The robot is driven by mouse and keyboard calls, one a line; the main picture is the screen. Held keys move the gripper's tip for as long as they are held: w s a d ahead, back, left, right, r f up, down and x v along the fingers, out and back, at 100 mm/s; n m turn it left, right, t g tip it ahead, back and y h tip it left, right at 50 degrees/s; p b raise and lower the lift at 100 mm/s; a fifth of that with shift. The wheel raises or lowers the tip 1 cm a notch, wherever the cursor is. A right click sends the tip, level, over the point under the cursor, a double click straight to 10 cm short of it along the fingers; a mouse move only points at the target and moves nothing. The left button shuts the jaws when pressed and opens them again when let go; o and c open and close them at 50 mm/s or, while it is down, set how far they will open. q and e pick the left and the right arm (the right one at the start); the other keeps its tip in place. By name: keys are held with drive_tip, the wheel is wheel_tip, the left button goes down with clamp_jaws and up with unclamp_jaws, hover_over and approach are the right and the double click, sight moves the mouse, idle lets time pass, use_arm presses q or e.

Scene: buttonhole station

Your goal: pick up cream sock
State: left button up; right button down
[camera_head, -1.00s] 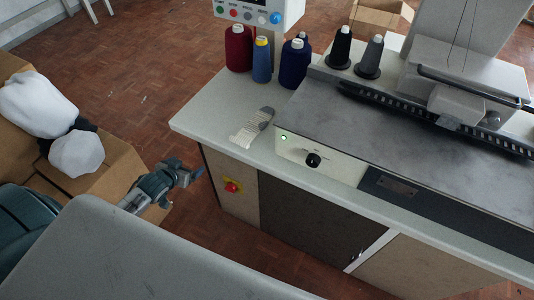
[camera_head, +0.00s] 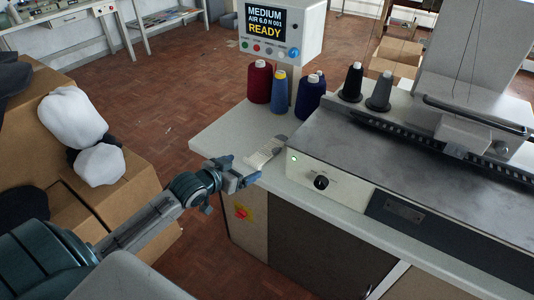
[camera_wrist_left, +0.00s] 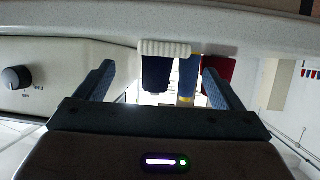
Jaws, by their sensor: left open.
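The cream sock (camera_head: 262,155) lies flat at the front left edge of the pale table, its ribbed cuff toward me and its grey part (camera_head: 279,139) farther back. My left gripper (camera_head: 245,176) is in front of the table edge, close to the cuff. It is open and empty. In the left wrist view the ribbed cuff of the sock (camera_wrist_left: 165,48) shows beyond and between the two spread fingers (camera_wrist_left: 159,68). The rest of the sock is hidden there. I cannot tell whether a finger touches the sock. My right gripper is not in view.
Thread cones, red (camera_head: 259,84), blue (camera_head: 280,93) and navy (camera_head: 307,97), stand behind the sock. The machine with its knob (camera_head: 321,182) is to the right. Cardboard boxes (camera_head: 130,190) with white bundles (camera_head: 73,114) stand left. A red button (camera_head: 241,212) is on the cabinet front.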

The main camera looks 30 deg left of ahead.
sight(251, 162)
use_arm(q)
drive_tip(key=x, duration=0.5)
drive_tip(key=shift+w+a+f, duration=0.1)
drive_tip(key=shift+a+f, duration=0.05)
drive_tip(key=shift+a, duration=0.05)
drive_tip(key=c, duration=1)
